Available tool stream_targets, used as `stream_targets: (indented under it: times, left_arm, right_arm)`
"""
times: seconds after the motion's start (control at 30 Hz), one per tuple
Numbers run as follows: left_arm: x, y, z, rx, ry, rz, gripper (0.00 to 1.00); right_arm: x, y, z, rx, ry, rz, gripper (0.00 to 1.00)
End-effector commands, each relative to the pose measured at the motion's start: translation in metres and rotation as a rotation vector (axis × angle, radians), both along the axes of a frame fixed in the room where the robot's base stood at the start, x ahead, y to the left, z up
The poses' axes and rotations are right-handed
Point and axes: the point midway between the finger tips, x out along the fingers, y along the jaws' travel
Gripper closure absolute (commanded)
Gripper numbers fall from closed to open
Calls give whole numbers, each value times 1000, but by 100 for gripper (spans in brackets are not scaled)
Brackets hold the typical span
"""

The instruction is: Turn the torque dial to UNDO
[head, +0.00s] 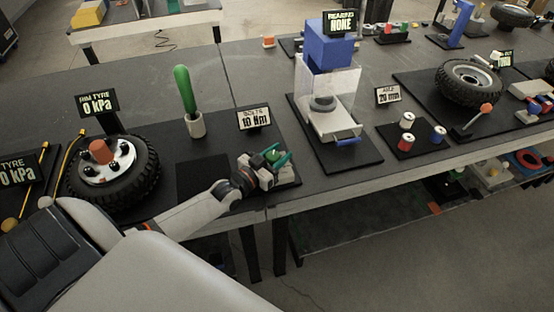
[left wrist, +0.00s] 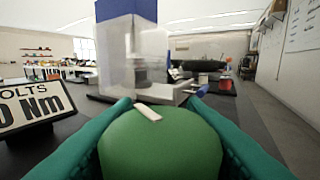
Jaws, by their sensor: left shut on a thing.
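The torque dial is a round green knob (left wrist: 155,150) with a white pointer mark on top. In the left wrist view the mark sits near the knob's far edge, tilted slightly to the left. In the head view the dial (head: 271,154) is small and partly covered by my fingers. My left gripper (head: 270,158) is shut on it, with a teal finger on each side of the knob. A sign reading BOLTS 10 Nm (head: 254,118) stands behind the dial; part of it shows in the left wrist view (left wrist: 36,103). No UNDO label is readable. My right gripper is not in view.
A green-handled tool (head: 184,88) stands in a white cup left of the dial. A tyre (head: 112,184) with a 0 kPa sign lies further left. A press with a clear guard (head: 330,85) stands to the right. The bench's front edge is close to the dial.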

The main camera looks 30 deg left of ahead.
Motion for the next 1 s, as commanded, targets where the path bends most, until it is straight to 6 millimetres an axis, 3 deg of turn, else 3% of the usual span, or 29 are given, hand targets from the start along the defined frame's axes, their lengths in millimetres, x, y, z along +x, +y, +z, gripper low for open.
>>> stream_targets:
  times: [0.03, 0.3, 0.87, 0.9, 1.0]
  left_arm:
    - [0, 0, -5, 9, -2, -30, 85]
    - [-1, -2, -2, 4, -1, -128, 85]
    - [-1, -3, 0, -1, -1, -154, 85]
    - [-1, -3, 0, -1, -1, -153, 55]
    - [-1, -3, 0, -1, -1, -153, 41]
  right_arm:
    - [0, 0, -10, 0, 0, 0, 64]
    - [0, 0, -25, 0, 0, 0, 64]
    - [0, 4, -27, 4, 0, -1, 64]
    - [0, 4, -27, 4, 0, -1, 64]
    - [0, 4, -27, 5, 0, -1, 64]
